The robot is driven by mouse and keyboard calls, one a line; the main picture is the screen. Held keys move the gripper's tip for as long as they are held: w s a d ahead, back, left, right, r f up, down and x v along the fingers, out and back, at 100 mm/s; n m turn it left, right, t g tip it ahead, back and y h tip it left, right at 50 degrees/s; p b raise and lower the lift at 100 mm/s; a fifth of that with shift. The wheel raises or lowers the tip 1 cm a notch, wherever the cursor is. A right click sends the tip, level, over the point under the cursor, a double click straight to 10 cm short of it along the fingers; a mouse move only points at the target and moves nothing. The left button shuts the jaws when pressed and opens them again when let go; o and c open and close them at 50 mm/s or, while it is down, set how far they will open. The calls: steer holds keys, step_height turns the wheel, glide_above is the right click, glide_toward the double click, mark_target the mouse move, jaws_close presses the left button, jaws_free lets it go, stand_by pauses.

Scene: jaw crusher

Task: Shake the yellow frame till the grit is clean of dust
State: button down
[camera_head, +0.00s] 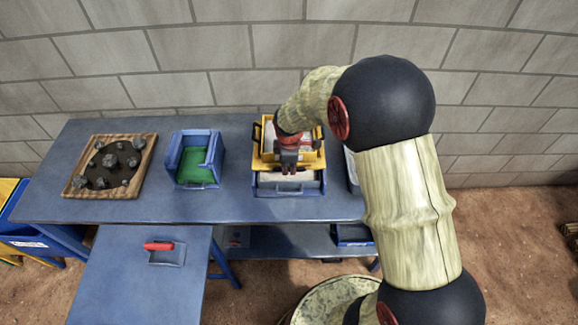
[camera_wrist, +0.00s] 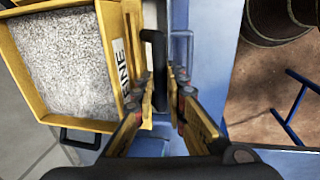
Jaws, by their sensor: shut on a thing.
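The yellow frame (camera_head: 262,158) is at the blue bin (camera_head: 288,190) on the bench, overlapping it from above in the head view. In the wrist view the yellow frame (camera_wrist: 22,78) fills the left side, with pale grey grit (camera_wrist: 70,55) in it and a label partly readable as "INE". A black handle (camera_wrist: 155,48) stands at its near side. My gripper (camera_head: 289,165) is shut on the yellow frame at this handle; the fingers also show in the wrist view (camera_wrist: 162,85). Whether the frame touches the bin is hidden. Dust on the grit cannot be made out.
A blue bin with a green inside (camera_head: 196,165) stands to the left. Farther left is a wooden tray (camera_head: 72,186) of dark rocks. A red-handled tool (camera_head: 160,246) lies on the lower blue surface. A block wall (camera_head: 190,75) stands close behind the bench.

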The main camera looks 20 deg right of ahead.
steer(key=shift+s, duration=0.1)
steer(key=s, duration=0.1)
steer(key=s+a+p, duration=0.1)
steer(key=s, duration=0.3)
steer(key=shift+a, duration=0.35)
steer(key=c, duration=1.9)
jaws_free()
steer(key=shift+o, duration=0.5)
step_height(320, 180, up, 12)
steer(key=s, duration=0.2)
steer(key=shift+s+a, duration=0.15)
steer(key=shift+a, duration=0.2)
steer(key=shift+f, duration=0.1)
